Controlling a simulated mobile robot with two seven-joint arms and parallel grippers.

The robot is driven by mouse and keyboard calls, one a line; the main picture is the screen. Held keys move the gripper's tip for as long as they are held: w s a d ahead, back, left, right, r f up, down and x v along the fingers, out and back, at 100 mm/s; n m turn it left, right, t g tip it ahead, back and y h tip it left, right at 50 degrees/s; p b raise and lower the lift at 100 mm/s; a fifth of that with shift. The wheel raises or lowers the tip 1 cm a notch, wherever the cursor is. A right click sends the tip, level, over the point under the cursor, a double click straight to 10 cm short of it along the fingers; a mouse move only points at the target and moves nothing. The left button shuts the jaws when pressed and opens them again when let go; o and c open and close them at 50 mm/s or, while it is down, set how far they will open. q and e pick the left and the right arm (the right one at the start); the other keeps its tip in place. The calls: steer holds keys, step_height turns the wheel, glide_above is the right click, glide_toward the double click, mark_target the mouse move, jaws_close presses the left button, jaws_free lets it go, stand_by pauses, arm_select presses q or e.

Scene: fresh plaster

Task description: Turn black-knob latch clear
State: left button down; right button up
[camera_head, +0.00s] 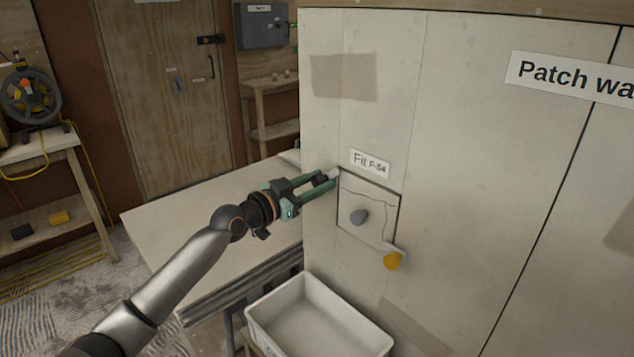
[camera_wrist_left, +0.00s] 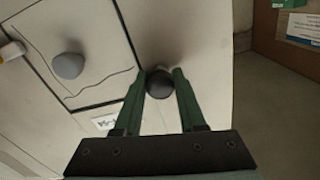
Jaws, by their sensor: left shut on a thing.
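My left gripper (camera_head: 322,183) reaches in from the left to the upper left corner of a square panel (camera_head: 354,226) set in the pale wall. Its green fingers are shut on the black knob (camera_head: 320,180) of a latch. The left wrist view shows the dark round knob (camera_wrist_left: 160,84) between the fingertips (camera_wrist_left: 160,80). A small pale latch piece (camera_head: 334,174) shows at the panel corner; the fingers partly hide it. A grey knob (camera_head: 359,216) sits on the panel. A yellow-knob latch (camera_head: 392,261) is at its lower right corner. My right gripper is out of view.
A pale bench top (camera_head: 165,222) lies beneath my left arm, left of the wall (camera_head: 470,180). A wooden door (camera_head: 160,90) and shelves are farther back.

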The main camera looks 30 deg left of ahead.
arm_select(q)
steer(key=n, duration=0.3)
steer(key=r+n+p, duration=0.1)
steer(key=n, duration=0.1)
steer(key=shift+n, duration=0.4)
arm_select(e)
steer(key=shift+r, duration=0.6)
arm_select(q)
steer(key=n+p, duration=0.1)
steer(key=n, duration=0.4)
steer(key=shift+a+p, duration=0.1)
steer(key=shift+p, duration=0.25)
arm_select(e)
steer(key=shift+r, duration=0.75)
arm_select(q)
steer(key=shift+n, duration=0.4)
steer(key=c, duration=0.5)
jaws_free()
steer(key=shift+w+f, duration=0.1)
steer(key=shift+f, duration=0.15)
